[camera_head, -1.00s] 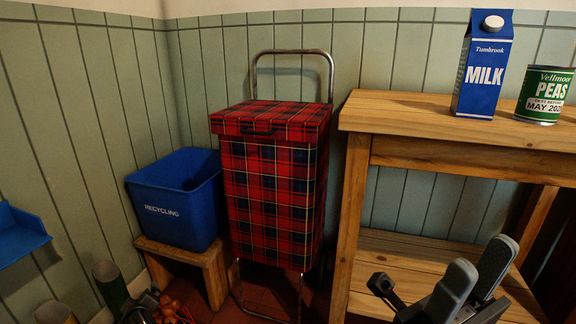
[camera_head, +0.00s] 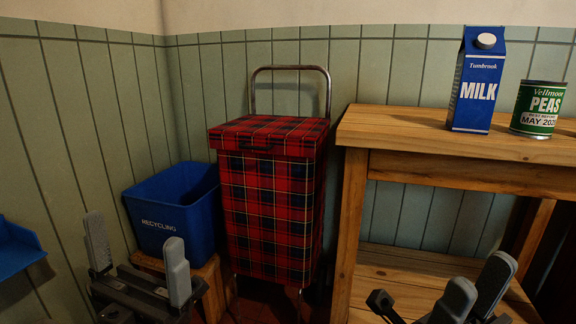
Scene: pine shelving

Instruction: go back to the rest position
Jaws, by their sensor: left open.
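My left gripper (camera_head: 137,258) is at the lower left, in front of the recycling bin's lower part and its wooden stool. Its two grey fingers are spread apart with nothing between them. My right gripper (camera_head: 477,284) is at the bottom right, in front of the wooden table's lower shelf. Its two fingers stand apart, and no object shows between them. Only the upper part of the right gripper is in frame.
A blue recycling bin (camera_head: 176,208) stands beside a red tartan trolley (camera_head: 266,215). A wooden table (camera_head: 395,135) at right bears a milk carton (camera_head: 477,85) and a peas can (camera_head: 537,108). A blue tray-like object (camera_head: 15,250) is at the left edge.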

